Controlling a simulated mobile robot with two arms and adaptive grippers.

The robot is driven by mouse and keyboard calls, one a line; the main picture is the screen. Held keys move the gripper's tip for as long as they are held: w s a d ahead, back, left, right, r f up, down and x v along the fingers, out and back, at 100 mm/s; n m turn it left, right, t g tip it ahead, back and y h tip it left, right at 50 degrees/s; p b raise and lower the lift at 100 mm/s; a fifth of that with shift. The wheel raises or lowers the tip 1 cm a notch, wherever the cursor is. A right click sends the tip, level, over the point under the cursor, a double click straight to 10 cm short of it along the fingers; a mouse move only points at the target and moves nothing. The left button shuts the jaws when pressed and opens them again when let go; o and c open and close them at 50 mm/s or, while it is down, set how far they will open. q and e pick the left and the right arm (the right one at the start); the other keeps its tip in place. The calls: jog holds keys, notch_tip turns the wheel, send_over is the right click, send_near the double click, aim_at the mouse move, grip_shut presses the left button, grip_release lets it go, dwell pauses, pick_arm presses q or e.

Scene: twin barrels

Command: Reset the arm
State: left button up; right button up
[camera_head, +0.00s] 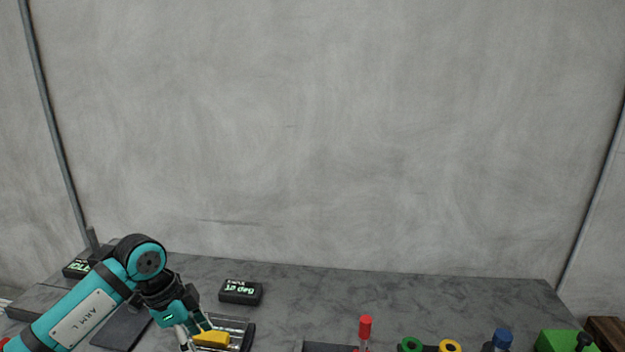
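My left arm comes in from the lower left, and its gripper (196,335) points down over a dark tray (249,337) with metallic parts at the bottom of the picture. A yellow block (212,339) is right at the fingertips, over the tray. I cannot tell whether the fingers grip it or are only beside it. The lower part of the gripper is small and close to the frame edge. My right arm and gripper do not show.
A black box with green lettering (240,292) stands behind the tray. Along the front edge are a red-capped tube (365,327), green (411,345) and yellow (450,346) rings, a blue-capped item (502,338) and a green box (563,341). The table's back middle is clear.

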pick_arm(q)
jog(key=s+d+m+h, duration=0.2)
jog(key=d+m+h, duration=0.3)
jog(key=d, duration=0.9)
jog(key=s+d+r+n+t+h, duration=0.1)
jog(key=d+r+t+h, duration=0.6)
jog(key=d+r+h, duration=0.4)
jog(key=w+a+r+n+t+y, duration=0.2)
jog(key=a+r+n+t+y, duration=0.25)
jog(key=a+n+t, duration=0.45)
jog(key=a+f+n+t+y, duration=0.3)
jog(key=a+f+n+y, duration=0.5)
jog(key=y, duration=0.4)
jog(key=s+a+f+n+g+y, duration=0.2)
jog(key=s+a+f+g+y, duration=0.25)
jog(key=f, duration=0.55)
jog(key=s+d+f+m+g+h, duration=0.1)
jog(key=s+f+g, duration=0.55)
jog(key=s, duration=0.45)
jog(key=s+f+m+g+h, duration=0.1)
jog(key=s+f+g, duration=0.5)
jog(key=s, duration=0.5)
notch_tip(320, 180, down, 28)
jog(key=s, duration=0.2)
jog(key=s+a+f+g, duration=0.1)
jog(key=s+a+f, duration=0.2)
jog(key=s+f, duration=1.1)
jog(key=shift+s+f+m+g, duration=0.3)
jog(key=shift+s+f+g, duration=0.1)
jog(key=shift+s, duration=0.45)
